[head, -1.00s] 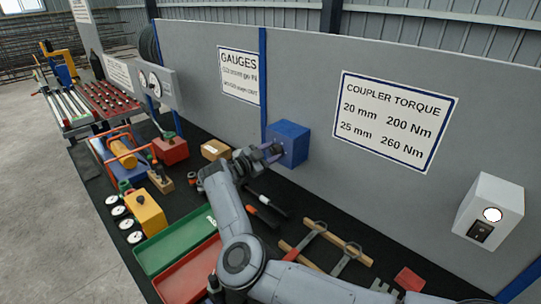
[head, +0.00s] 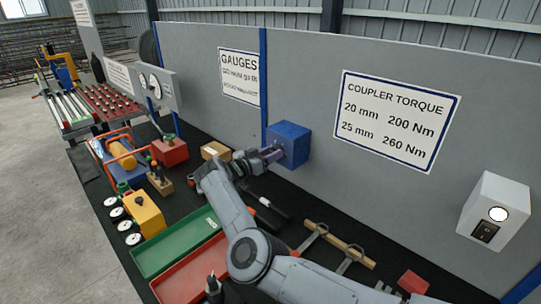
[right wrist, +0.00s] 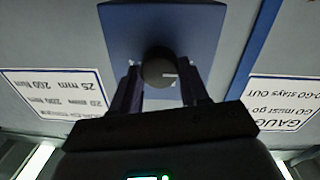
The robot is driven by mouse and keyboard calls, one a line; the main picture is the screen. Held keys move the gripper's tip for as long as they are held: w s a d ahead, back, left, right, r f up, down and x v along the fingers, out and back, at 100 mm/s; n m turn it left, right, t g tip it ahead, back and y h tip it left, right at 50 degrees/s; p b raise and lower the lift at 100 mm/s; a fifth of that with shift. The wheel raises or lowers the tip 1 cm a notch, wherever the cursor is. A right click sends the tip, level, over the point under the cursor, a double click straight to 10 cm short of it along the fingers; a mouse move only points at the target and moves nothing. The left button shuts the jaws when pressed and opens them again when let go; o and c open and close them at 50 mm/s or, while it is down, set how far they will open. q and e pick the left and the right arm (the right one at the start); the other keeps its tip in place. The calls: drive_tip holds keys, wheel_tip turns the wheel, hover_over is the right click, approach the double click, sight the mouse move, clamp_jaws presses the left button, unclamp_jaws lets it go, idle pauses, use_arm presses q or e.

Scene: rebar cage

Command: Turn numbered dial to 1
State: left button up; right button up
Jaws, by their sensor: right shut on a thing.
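The dial is a dark round knob (right wrist: 158,70) on the front of a blue box (head: 290,145), which is fixed to the grey panel. My right gripper (head: 272,154) reaches the knob from the left front in the head view. In the right wrist view its two fingers (right wrist: 160,88) stand on either side of the knob and are shut on it. A short pale mark shows on the right side of the knob. The numbers on the dial cannot be read. I cannot make out my left gripper.
A white box (head: 494,213) is fixed on the panel at the right. Below lie a green tray (head: 175,245), a red tray (head: 185,278), a yellow block (head: 146,214) and a wooden-handled tool (head: 340,245). A small dark upright part stands at the bottom edge, unclear.

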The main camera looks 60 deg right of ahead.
idle(0.4)
drive_tip(key=o, duration=1.1)
drive_tip(key=shift+c, duration=0.2)
drive_tip(key=shift+a, duration=0.1)
drive_tip(key=b+v, duration=0.1)
drive_tip(key=v, duration=0.9)
drive_tip(key=shift+a, duration=0.3)
